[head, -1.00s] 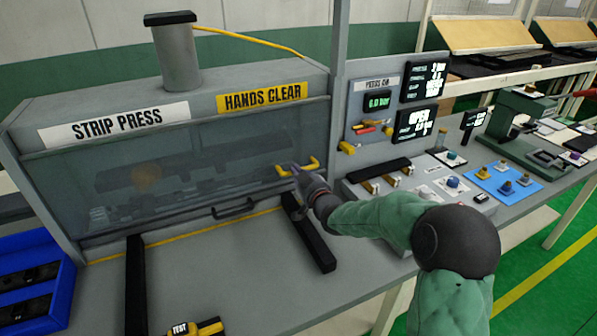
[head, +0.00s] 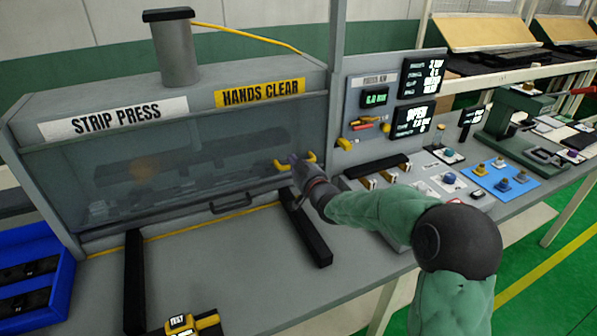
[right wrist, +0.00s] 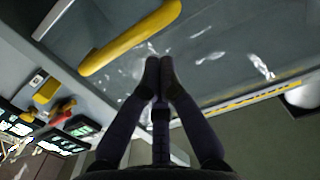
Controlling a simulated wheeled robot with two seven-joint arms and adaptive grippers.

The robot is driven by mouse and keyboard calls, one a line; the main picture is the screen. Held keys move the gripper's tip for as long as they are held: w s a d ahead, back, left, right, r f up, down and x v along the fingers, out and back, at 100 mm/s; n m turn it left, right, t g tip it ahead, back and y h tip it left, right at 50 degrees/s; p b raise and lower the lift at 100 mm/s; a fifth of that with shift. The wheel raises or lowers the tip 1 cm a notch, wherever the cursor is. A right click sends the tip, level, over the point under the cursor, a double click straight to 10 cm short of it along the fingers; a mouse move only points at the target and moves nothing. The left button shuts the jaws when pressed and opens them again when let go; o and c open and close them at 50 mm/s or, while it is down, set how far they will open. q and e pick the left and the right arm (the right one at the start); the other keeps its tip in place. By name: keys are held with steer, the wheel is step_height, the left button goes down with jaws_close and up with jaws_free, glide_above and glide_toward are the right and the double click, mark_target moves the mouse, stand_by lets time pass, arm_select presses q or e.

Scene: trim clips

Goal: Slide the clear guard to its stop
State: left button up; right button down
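The clear guard (head: 85,178) is a see-through panel across the front of the strip press, with dark parts dimly visible behind it. A yellow handle (head: 311,163) is at its right end, and a dark handle (head: 231,205) is at its lower edge. My right gripper (head: 292,160) is at the yellow handle in the head view. In the right wrist view its fingertips (right wrist: 159,68) are together with nothing seen between them, and the yellow handle (right wrist: 130,38) lies beside and beyond them. Whether they touch it or the panel is unclear. My left gripper is not in view.
Two black rails (head: 134,285) (head: 307,232) stick out from the press front. A blue bin (head: 62,245) is at the left, and a yellow-and-black device (head: 190,325) is at the bottom. The control panel (head: 350,100) stands to the right.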

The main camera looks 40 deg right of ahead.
steer(key=p+v, duration=0.2)
steer(key=v, duration=0.8)
steer(key=s+d+r+p, duration=0.1)
steer(key=d+r+p, duration=0.3)
steer(key=p, duration=0.2)
steer(key=w+d+f+b, duration=0.3)
steer(key=w+f, duration=0.2)
steer(key=w, duration=0.5)
steer(key=shift+w, duration=0.15)
steer(key=shift+f, duration=0.1)
step_height(320, 180, down, 3)
steer(key=b, duration=0.3)
steer(key=shift+a+f, duration=0.1)
steer(key=shift+f, duration=0.05)
